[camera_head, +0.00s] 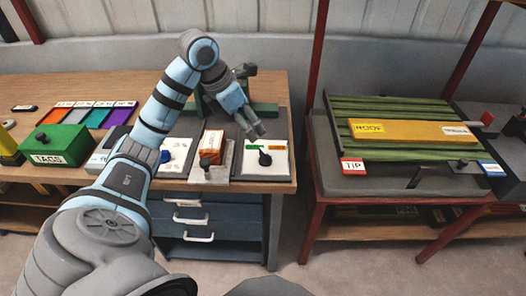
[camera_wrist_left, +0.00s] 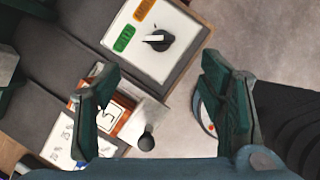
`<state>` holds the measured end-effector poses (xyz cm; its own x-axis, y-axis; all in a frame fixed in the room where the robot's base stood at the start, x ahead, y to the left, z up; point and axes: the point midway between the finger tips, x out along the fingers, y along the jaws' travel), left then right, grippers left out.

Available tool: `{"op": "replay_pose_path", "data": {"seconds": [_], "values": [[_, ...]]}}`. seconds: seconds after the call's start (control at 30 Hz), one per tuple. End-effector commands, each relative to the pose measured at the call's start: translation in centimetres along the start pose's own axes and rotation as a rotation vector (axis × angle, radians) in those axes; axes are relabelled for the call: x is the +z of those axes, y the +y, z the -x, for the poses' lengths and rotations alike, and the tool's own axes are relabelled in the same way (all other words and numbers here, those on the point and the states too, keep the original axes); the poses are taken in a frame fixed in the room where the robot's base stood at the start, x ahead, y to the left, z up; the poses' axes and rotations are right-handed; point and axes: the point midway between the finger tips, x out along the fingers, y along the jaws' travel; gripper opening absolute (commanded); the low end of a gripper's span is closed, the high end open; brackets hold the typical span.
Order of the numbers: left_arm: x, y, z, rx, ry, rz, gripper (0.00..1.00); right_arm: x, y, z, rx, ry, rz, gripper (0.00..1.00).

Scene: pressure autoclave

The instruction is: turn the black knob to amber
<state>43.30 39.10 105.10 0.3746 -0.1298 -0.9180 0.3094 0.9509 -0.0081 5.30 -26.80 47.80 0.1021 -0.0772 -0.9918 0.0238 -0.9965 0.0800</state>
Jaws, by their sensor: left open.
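The black knob (camera_head: 265,158) sits on a white panel (camera_head: 280,165) near the front right corner of the wooden bench. In the left wrist view the knob (camera_wrist_left: 158,41) has a white pointer bar on top. That view also shows a green label (camera_wrist_left: 124,38) and an amber label (camera_wrist_left: 144,9) beside the knob on the panel. The pointer bar lies toward the side of the green label. My left gripper (camera_head: 254,132) is open and empty, above and just behind the knob. Its fingers (camera_wrist_left: 165,105) show apart in the wrist view. My right gripper is not in view.
An orange-and-white block (camera_head: 211,146) stands left of the panel, with a small dark ball-topped lever (camera_head: 205,164) before it. A green TAGS box (camera_head: 55,143) is further left. A separate table with a yellow ROOF board (camera_head: 400,131) stands at right, across a floor gap.

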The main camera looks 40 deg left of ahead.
Motion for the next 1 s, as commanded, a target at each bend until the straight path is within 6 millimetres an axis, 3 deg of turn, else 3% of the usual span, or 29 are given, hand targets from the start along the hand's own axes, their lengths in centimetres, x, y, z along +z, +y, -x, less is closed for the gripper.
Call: {"op": "replay_pose_path", "data": {"seconds": [0.17,0.4,0.53,0.7,0.9,1.0], "values": [[-0.5,0.2,-3.0,0.007,0.019,0.005,0.64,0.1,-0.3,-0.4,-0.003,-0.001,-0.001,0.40],[-0.5,0.1,-10.0,0.003,0.018,0.005,0.64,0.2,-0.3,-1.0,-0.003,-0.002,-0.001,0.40],[-0.5,0.2,-12.7,0.005,0.016,0.003,0.64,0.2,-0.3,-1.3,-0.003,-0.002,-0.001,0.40],[-0.5,0.2,-14.1,0.007,0.016,0.002,0.64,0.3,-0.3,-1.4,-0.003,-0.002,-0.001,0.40],[-0.5,0.2,-14.2,0.007,0.015,0.001,0.64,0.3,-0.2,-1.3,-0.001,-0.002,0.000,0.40],[-0.5,0.2,-14.2,0.007,0.015,0.002,0.50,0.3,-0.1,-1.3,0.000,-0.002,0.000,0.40]]}}
